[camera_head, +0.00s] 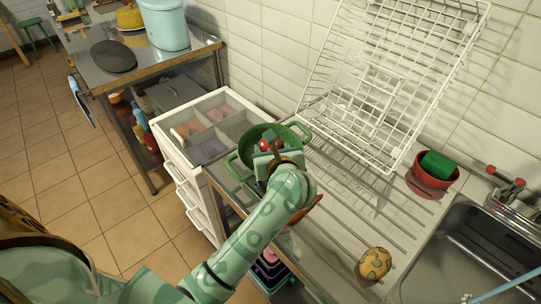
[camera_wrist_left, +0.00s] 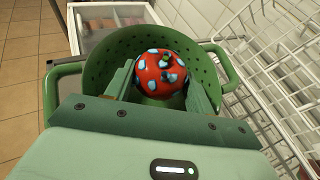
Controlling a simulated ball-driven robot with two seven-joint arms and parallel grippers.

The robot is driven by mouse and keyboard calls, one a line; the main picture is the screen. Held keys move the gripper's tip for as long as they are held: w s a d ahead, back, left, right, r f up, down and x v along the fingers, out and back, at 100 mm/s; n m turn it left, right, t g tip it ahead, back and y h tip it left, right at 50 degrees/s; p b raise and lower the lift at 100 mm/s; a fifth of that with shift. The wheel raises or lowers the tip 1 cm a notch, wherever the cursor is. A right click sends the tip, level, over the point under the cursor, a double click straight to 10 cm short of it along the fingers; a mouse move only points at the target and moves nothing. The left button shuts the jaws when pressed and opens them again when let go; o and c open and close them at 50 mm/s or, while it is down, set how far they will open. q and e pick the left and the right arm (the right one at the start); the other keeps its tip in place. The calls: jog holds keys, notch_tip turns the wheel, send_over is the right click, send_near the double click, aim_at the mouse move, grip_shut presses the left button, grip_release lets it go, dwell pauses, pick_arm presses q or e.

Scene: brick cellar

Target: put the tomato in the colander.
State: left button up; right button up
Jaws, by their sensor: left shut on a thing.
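The green colander (camera_head: 290,135) with two side handles stands at the left end of the ribbed metal drainboard. The tomato (camera_wrist_left: 158,72) is red with pale blue spots and a small green stem. My left gripper (camera_wrist_left: 161,88) is shut on it, with one finger on each side. In the wrist view the tomato shows inside the colander's rim (camera_wrist_left: 100,65); I cannot tell whether it touches the bottom. In the head view my left gripper (camera_head: 266,150) covers much of the colander, and only a bit of the tomato (camera_head: 265,145) shows. My right gripper is not in view.
A white dish rack (camera_head: 385,75) leans on the tiled wall behind the drainboard. A red bowl with a green sponge (camera_head: 438,165) and a spotted yellowish round thing (camera_head: 375,263) stand to the right, near the sink (camera_head: 470,260). A white drawer unit (camera_head: 185,160) stands left of the colander.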

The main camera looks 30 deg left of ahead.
pick_arm(q)
jog(key=o, duration=1.1)
